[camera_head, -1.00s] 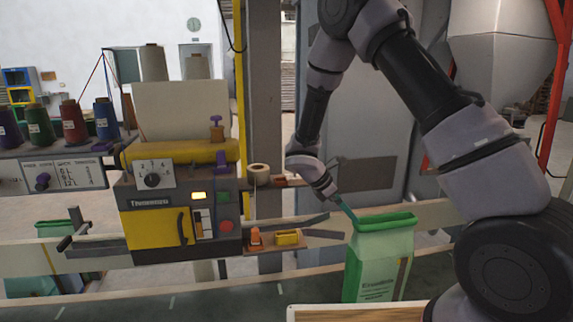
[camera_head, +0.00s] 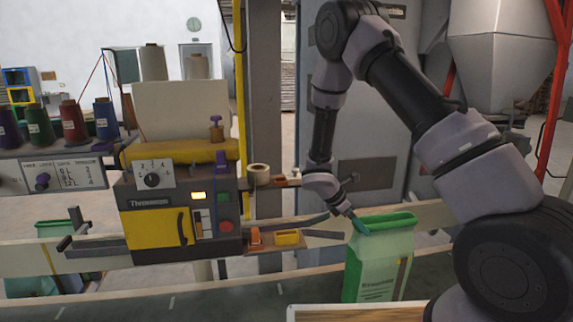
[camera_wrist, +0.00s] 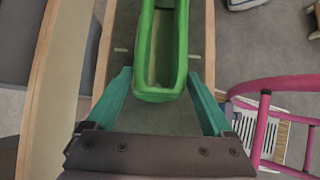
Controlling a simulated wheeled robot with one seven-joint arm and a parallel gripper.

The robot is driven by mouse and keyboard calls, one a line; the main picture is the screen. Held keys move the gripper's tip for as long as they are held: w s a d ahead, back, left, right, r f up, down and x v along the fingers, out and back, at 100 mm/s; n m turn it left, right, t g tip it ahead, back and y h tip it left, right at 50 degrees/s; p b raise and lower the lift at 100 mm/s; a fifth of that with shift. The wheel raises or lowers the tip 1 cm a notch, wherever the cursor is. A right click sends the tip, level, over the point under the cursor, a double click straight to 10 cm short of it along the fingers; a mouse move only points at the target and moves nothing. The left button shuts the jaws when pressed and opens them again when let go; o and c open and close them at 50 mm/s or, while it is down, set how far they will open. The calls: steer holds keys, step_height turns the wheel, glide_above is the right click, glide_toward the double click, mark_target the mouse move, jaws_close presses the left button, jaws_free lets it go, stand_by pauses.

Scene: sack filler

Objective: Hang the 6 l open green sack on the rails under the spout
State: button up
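The open green sack (camera_head: 379,262) stands upright on the dark conveyor belt in the head view, its green rim open at the top. In the wrist view its rim (camera_wrist: 163,88) is a long loop with the inside showing. My gripper (camera_head: 360,228) is at the near left end of the rim. In the wrist view my gripper (camera_wrist: 158,98) is open, with one teal finger on each side of the rim's near end and a gap on both sides. The rails and the spout cannot be clearly made out; a grey hopper (camera_head: 501,60) hangs at the upper right.
A sewing machine (camera_head: 185,215) with a yellow door stands left of the sack. Another green sack (camera_head: 55,230) is at the far left. A wooden-edged tray (camera_head: 350,312) is in front. A pink frame (camera_wrist: 262,125) stands to the right in the wrist view.

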jaws_close()
step_height(320, 180, up, 5)
stand_by(0.5)
